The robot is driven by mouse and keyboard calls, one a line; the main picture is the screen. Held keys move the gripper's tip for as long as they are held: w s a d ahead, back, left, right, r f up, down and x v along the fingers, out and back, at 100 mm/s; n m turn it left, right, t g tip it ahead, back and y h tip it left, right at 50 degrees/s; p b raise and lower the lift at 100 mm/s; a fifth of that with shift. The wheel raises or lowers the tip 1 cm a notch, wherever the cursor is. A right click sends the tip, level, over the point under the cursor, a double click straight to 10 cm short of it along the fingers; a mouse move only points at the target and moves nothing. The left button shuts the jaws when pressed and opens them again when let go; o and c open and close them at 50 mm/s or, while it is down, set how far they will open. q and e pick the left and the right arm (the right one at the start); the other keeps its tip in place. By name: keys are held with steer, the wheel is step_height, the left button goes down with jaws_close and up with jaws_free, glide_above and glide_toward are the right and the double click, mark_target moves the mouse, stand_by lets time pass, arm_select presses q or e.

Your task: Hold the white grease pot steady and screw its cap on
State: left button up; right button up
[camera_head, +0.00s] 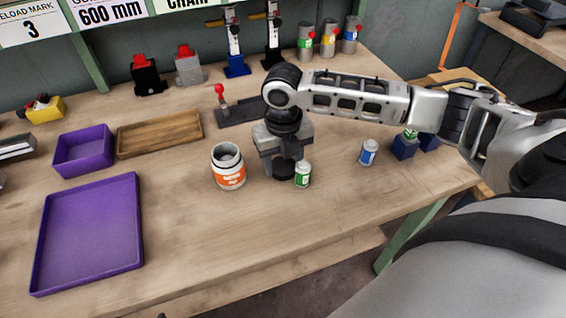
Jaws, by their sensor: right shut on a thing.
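The white grease pot (228,176) with an orange label stands upright on the bench, its open mouth facing up with no cap on it. My right gripper (284,164) points down just right of the pot, apart from it. It is shut on a dark round thing (284,172) low between its fingers, which looks like the cap; the fingers and a small can partly hide it. My left gripper is not in view, and nothing holds the pot.
A small green-labelled can (303,174) stands close in front of my right gripper. A blue-labelled can (369,152) is farther right. A wooden tray (160,133), a purple bin (84,151) and a purple tray (88,234) lie left. The bench front is clear.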

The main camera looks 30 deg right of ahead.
mark_target(280, 168)
step_height(280, 168, up, 10)
stand_by(0.4)
steer(key=s+a+r+m, duration=0.1)
steer(key=a+m, duration=0.2)
steer(key=m, duration=1.3)
steer(key=s+a+m, duration=0.2)
steer(key=a+m, duration=0.2)
steer(key=m, duration=1.3)
steer(key=shift+r, duration=0.35)
